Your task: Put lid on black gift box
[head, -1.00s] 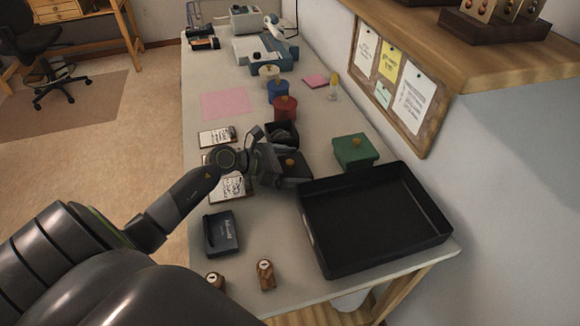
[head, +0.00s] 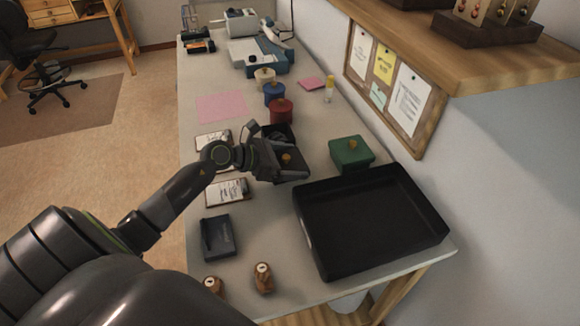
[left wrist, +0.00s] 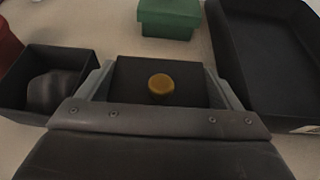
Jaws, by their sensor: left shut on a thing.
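My left gripper (head: 280,162) is shut on a black lid with a gold knob (left wrist: 160,86), one finger on each side of it. The lid (head: 296,168) is also in the head view, beside the box; I cannot tell how far it is above the table. The open black gift box (head: 287,130) stands just beyond the gripper, partly hidden by it. My right gripper is not in view.
A large black tray (head: 318,262) and a green lidded box (head: 351,157) stand to the right. Red (head: 281,112), blue (head: 274,95) and cream (head: 265,80) lidded pots are beyond the box. A dark container (head: 218,238) and two small brown items (head: 263,279) are nearer.

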